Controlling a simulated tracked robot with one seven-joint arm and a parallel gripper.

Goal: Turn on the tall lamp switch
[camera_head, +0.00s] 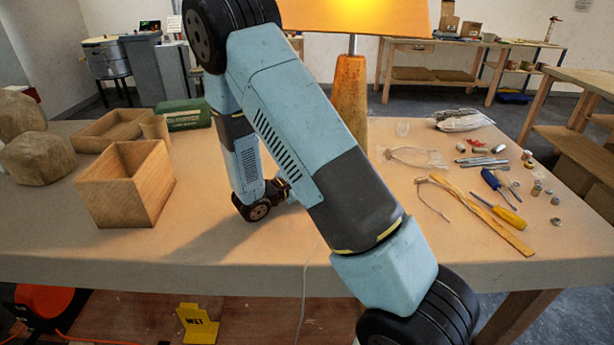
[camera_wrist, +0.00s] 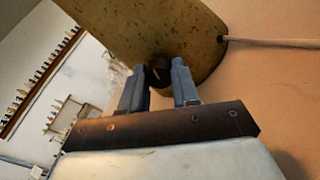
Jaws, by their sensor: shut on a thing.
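The tall lamp stands at the back middle of the table. Its orange shade (camera_head: 375,18) glows bright yellow, and its tapered brown base (camera_head: 350,95) is partly behind my arm. In the wrist view, the speckled lamp base (camera_wrist: 150,30) fills the top, and a dark round switch knob (camera_wrist: 158,71) with a light mark sits on it. My gripper (camera_wrist: 162,78) has its two blue fingers on either side of the knob, shut on it. In the head view, my gripper is hidden behind my arm.
A wooden box (camera_head: 125,185), a tray (camera_head: 110,130) and a green case (camera_head: 185,115) stand on the left of the table (camera_head: 240,270). Screwdrivers (camera_head: 508,216), a wooden strip (camera_head: 485,213) and small parts lie on the right. A pale cord (camera_wrist: 270,43) leaves the lamp base.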

